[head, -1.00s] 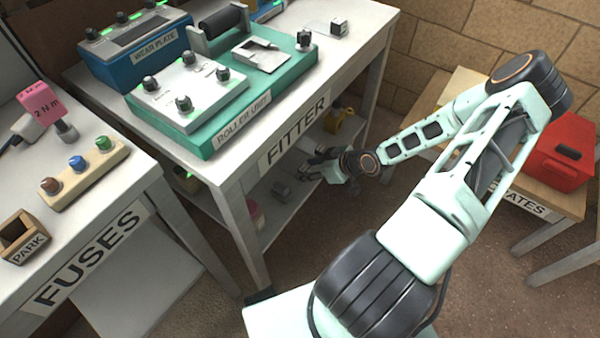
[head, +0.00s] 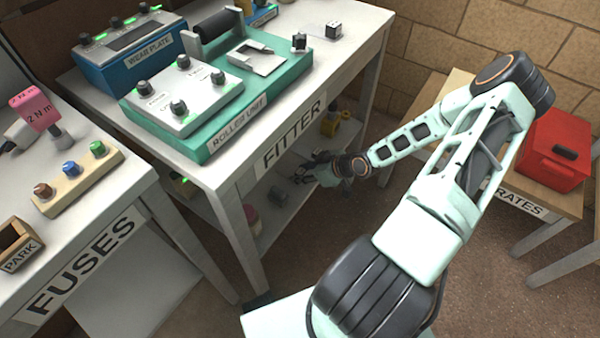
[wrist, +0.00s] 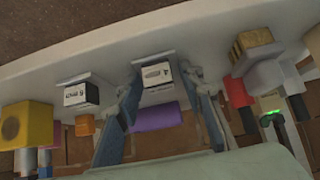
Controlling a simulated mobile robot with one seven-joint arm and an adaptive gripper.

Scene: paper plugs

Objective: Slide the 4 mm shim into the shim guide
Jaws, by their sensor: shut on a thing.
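My gripper (wrist: 158,76) has its blue fingers on either side of a grey block with a white label (wrist: 157,74) and is shut on it. The label's print is too small to read, so I cannot tell if this is the 4 mm shim. In the head view my gripper (head: 308,170) is low at the fitter table's lower shelf (head: 262,228), and the held block cannot be made out. A white slotted plate (head: 240,64), possibly the shim guide, lies on the green roller unit (head: 208,149) on the tabletop.
A second labelled block (wrist: 82,95) sits beside the held one. A purple piece (wrist: 157,117), a yellow piece (wrist: 27,125) and red parts (wrist: 236,91) are close by. The tabletop (head: 354,45) and its legs stand near my arm. A red crate (head: 545,165) is at right.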

